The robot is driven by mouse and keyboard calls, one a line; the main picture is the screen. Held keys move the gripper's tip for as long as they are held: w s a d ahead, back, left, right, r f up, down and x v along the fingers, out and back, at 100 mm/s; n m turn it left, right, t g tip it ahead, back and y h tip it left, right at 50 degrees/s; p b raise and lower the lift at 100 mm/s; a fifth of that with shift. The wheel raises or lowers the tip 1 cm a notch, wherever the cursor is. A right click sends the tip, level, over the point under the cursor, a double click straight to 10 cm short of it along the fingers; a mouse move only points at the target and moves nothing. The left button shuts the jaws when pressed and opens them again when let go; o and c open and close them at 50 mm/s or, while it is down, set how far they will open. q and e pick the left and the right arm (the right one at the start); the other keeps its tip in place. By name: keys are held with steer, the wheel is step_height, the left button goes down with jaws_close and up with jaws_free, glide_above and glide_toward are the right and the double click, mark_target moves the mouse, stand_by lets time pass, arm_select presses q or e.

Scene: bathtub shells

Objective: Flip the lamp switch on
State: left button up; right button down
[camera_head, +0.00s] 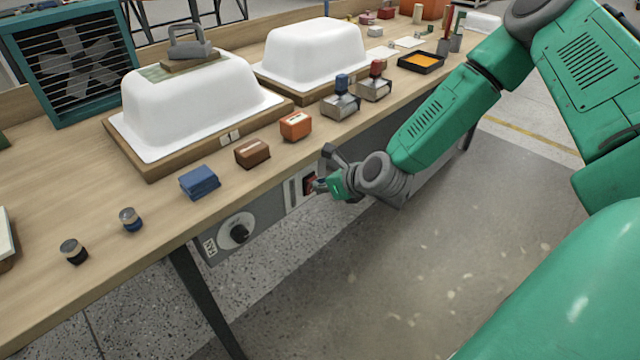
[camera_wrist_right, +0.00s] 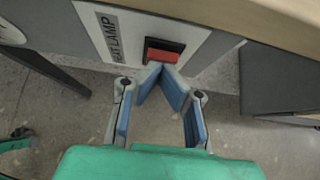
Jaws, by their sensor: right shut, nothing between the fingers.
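The lamp switch is a red rocker (camera_wrist_right: 164,51) in a black frame on a pale panel under the table's front edge, beside a "HEAT LAMP" label (camera_wrist_right: 108,37). In the head view the switch (camera_head: 310,184) is partly covered by my right gripper (camera_head: 321,185). In the right wrist view my right gripper (camera_wrist_right: 161,68) is shut and empty, its fingertips meeting at the lower edge of the red rocker. I cannot tell whether they touch it. My left gripper is not in view.
A black dial (camera_head: 239,233) sits left of the switch on the same grey panel. Above, the wooden bench (camera_head: 130,265) holds white tub shells (camera_head: 190,100), small coloured blocks and stamps. A fan heater (camera_head: 75,60) stands at the back left. The floor in front is clear.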

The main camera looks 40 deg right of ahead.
steer(key=shift+w+r+g+p, duration=0.1)
steer(key=shift+w+g+p, duration=0.2)
steer(key=shift+g+p, duration=0.15)
steer(key=shift+r, duration=0.1)
steer(key=shift+r+p, duration=0.6)
steer(key=shift+r, duration=0.1)
steer(key=shift+s, duration=0.1)
